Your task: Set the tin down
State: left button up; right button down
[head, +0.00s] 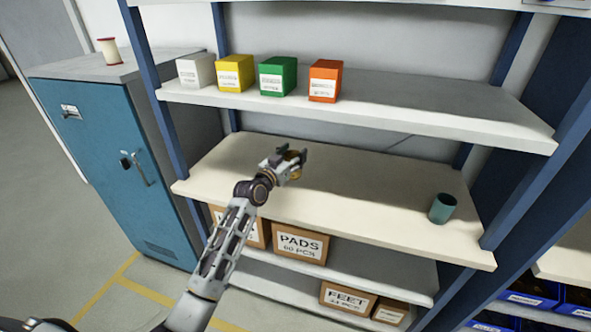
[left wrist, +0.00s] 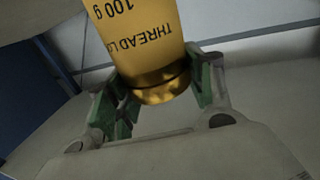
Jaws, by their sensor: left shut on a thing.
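My left gripper (head: 291,158) is over the left part of the middle shelf (head: 345,180) in the head view. It is shut on a gold tin (left wrist: 144,45), mostly hidden by the gripper in the head view. In the left wrist view the tin stands between the green fingers (left wrist: 160,88) of the gripper, its label reading "THREAD" and "100 g". I cannot tell whether the tin touches the shelf. My right gripper is not in view.
A teal cup (head: 442,208) stands at the right of the middle shelf, with bare shelf between. White, yellow (head: 235,73), green and orange (head: 325,81) boxes stand on the shelf above. Cartons (head: 300,244) sit below. A blue cabinet (head: 110,160) is at left.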

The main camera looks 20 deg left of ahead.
pick_arm(q)
jog(key=shift+f, duration=2.65)
jog(key=shift+f+b, duration=0.1)
jog(key=shift+b, duration=0.2)
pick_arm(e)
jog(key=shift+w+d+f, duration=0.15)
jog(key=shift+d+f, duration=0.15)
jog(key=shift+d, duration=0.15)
